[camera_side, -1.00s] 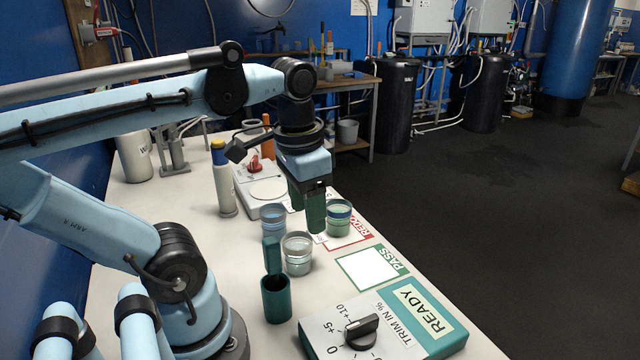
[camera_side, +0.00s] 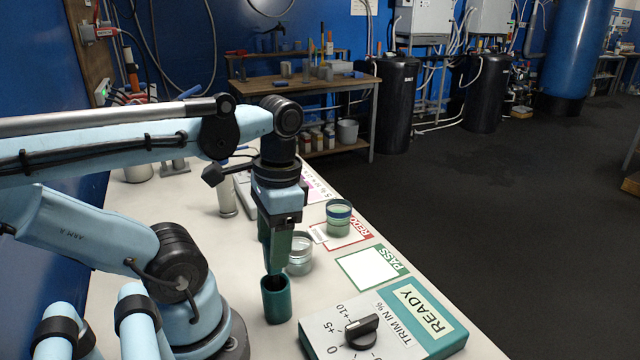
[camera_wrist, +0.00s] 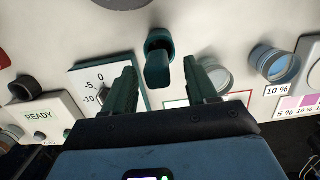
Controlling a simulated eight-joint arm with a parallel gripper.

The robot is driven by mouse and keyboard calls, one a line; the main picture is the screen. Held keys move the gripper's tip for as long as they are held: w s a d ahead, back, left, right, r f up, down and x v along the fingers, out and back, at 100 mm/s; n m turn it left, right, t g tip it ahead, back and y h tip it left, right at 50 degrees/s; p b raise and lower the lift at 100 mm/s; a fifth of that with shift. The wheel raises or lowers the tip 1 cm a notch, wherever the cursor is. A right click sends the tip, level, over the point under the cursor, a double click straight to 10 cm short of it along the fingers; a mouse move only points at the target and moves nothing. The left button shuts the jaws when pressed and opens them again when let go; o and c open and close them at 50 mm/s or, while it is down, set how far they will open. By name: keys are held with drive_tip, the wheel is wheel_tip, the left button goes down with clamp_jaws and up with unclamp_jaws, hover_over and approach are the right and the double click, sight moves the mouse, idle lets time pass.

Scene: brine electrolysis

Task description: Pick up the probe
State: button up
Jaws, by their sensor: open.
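The probe has a flat dark green grip and stands in a dark green round holder (camera_side: 276,300) on the bench. In the wrist view the probe (camera_wrist: 158,72) rises from the holder (camera_wrist: 159,40) between my two fingers, with a gap on each side. My gripper (camera_side: 275,248) points down over the holder in the side view, and its green fingers hide most of the probe there. My gripper (camera_wrist: 160,75) is open in the wrist view, and no contact with the probe shows.
A clear cup (camera_side: 299,262) stands close beside my fingers. A green-filled cup (camera_side: 339,220) is on the REDO card, behind the PASS card (camera_side: 372,268). The trim dial box (camera_side: 385,325) is right of the holder. A blue-filled cup (camera_wrist: 272,62) shows in the wrist view.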

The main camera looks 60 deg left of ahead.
sight(275, 278)
drive_tip(key=shift+s+d+f, duration=0.1)
drive_tip(key=shift+s+f, duration=0.1)
drive_tip(key=shift+f, duration=0.75)
drive_tip(key=shift+s+f, duration=0.15)
drive_tip(key=shift+f, duration=0.75)
drive_tip(key=c, duration=1)
drive_tip(key=shift+c, duration=0.3)
drive_tip(key=shift+r, duration=0.15)
